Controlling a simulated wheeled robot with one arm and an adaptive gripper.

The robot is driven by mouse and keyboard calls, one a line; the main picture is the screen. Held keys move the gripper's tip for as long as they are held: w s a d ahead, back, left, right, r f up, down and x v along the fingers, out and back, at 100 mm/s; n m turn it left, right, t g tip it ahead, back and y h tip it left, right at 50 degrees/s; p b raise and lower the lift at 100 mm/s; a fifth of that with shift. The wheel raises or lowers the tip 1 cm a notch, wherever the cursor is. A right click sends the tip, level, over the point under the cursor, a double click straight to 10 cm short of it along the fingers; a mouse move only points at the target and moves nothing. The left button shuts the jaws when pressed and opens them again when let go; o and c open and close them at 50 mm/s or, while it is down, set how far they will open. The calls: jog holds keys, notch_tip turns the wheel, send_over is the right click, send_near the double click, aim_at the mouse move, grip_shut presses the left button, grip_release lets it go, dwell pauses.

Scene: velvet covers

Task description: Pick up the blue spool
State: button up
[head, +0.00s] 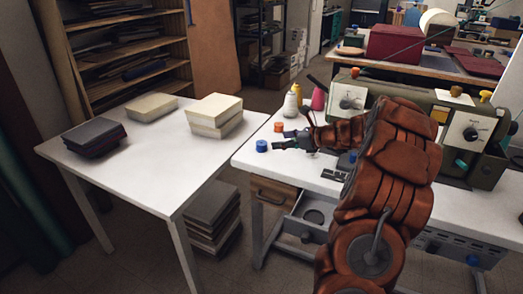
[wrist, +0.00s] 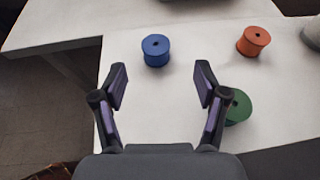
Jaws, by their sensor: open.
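The blue spool (head: 262,146) stands upright near the left edge of the sewing table (head: 270,168). In the wrist view the blue spool (wrist: 156,50) is ahead of my gripper (wrist: 160,75), roughly centred between the two fingers but beyond their tips. My gripper is open and empty, and in the head view it (head: 277,140) is just right of the blue spool. An orange spool (wrist: 253,41) stands to the right, and it also shows in the head view (head: 279,127). A green spool (wrist: 238,106) is beside the right finger, partly hidden by it.
A green sewing machine (head: 455,130) stands on the table to the right. White (head: 290,106), yellow (head: 297,90) and pink (head: 318,98) thread cones stand behind my gripper. A second white table (head: 165,150) on the left holds stacked covers, with bare surface between them.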

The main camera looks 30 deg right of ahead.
aim_at(262, 143)
jog(key=shift+s+a+b+x, duration=0.1)
jog(key=shift+a+b+x, duration=0.1)
jog(key=shift+x, duration=1.65)
jog(key=shift+s+a+b+x, duration=0.1)
jog(key=shift+b+x, duration=0.05)
jog(key=shift+x, duration=1.75)
jog(key=shift+f, duration=0.15)
jog(key=shift+c, duration=0.4)
jog(key=c, duration=0.8)
